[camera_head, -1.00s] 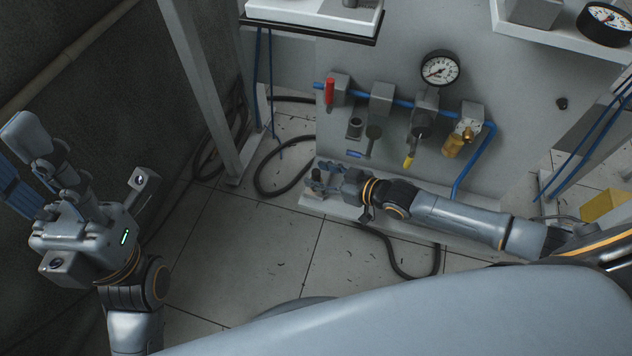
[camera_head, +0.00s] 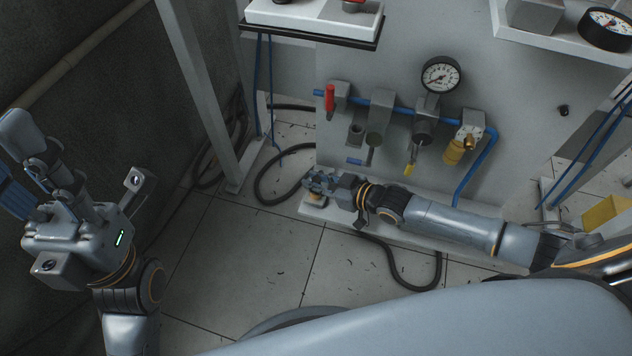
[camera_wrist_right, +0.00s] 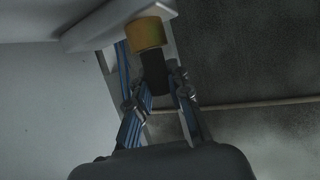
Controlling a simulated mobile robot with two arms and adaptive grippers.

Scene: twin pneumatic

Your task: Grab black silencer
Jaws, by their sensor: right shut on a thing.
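The black silencer (camera_wrist_right: 154,72) is a short dark cylinder between my right gripper's fingers in the right wrist view. A yellow-brown round piece (camera_wrist_right: 146,33) sits right at its far end; I cannot tell whether the two are joined. My right gripper (camera_wrist_right: 162,90) is shut on the silencer. In the head view my right gripper (camera_head: 318,183) is at the left end of the low ledge, and its fingers mostly hide the silencer. A small brownish part (camera_head: 316,197) shows just below the fingers. My left gripper (camera_head: 38,170) is far left, away from the panel; its jaw opening is unclear.
The grey panel carries a blue pipe (camera_head: 382,98), a red-handled valve (camera_head: 330,98), a gauge (camera_head: 441,75) and a brass fitting (camera_head: 455,152). The pale ledge (camera_head: 430,242) runs below. A black hose (camera_head: 262,185) lies on the floor left of it. A metal post (camera_head: 197,90) stands left.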

